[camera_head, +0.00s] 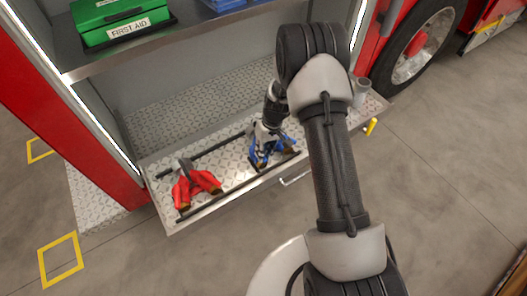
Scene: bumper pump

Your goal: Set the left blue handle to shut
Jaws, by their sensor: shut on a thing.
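The blue handle assembly (273,156) stands on the metal tread-plate tray, right of its middle. Blue parts show on its left and right sides, with small brown-yellow patches at the front. My gripper (266,140) reaches down onto it from above and behind, and is shut on a blue handle at its left side. My gripper and wrist hide the upper part of the blue assembly, so the exact angle of the left blue handle cannot be told.
A red handle pair (196,186) stands left on the same tray (230,182), between dark rails. A yellow handle (371,126) sticks out at the tray's right end near a grey cylinder (361,92). A green first aid box (118,22) sits on the shelf above.

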